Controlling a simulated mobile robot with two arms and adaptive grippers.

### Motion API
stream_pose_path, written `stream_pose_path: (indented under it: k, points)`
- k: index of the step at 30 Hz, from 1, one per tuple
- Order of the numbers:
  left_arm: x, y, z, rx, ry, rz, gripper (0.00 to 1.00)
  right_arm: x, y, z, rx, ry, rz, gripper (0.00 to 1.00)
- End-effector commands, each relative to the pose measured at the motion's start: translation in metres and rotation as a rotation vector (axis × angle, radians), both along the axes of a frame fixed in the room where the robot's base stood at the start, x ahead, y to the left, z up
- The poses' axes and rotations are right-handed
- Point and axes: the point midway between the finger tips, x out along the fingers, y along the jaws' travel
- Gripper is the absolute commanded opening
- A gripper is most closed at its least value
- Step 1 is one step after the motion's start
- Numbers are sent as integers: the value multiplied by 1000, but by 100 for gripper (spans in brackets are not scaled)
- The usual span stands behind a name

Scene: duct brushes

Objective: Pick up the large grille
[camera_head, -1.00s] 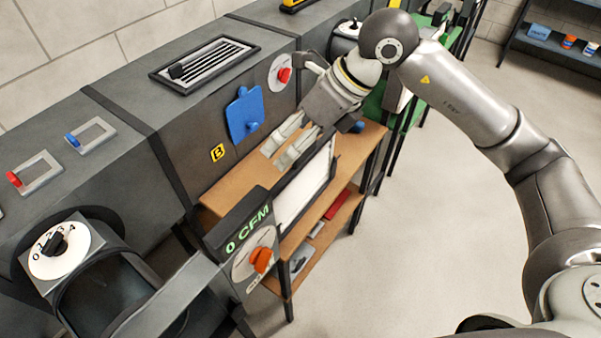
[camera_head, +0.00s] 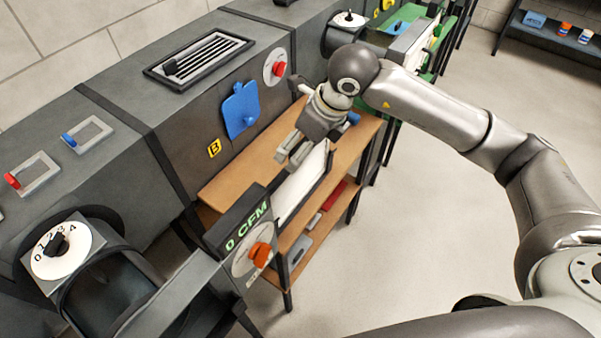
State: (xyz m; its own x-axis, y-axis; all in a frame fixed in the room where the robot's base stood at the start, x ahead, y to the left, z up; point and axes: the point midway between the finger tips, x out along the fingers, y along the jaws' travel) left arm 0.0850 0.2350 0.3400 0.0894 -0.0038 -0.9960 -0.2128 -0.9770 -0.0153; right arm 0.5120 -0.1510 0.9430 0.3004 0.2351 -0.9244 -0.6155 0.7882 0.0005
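A slatted grille (camera_head: 201,58) with a dark frame and a small dark lever lies on top of the grey duct, at the upper left. My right gripper (camera_head: 290,156) reaches in from the right, over the wooden bench and well away from this grille. Its fingers point down and left, look slightly apart, and show nothing between them. They are close to the upper edge of a white panel in a dark frame (camera_head: 300,190); I cannot tell whether they touch it. My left gripper is not in view.
The duct's side has a blue plate (camera_head: 240,110) and a red knob (camera_head: 276,68). A CFM meter (camera_head: 249,236) with an orange knob stands at the bench's near end. The wooden bench (camera_head: 240,178) has a lower shelf with small items. Open floor lies to the right.

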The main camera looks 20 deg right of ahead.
Motion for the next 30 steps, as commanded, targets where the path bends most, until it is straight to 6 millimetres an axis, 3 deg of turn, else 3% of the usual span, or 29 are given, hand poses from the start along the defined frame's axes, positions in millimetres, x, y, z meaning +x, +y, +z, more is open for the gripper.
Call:
stream_pose_path:
  k: [4,11,25,30]
  points:
    - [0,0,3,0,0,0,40,5,3,-12,0,0,-1,92]
    - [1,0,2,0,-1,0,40,5,3,-14,0,-2,-2,92]
    - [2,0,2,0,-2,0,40,4,3,-16,-2,3,-1,33]
    - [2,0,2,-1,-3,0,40,4,3,-16,-2,4,-2,32]
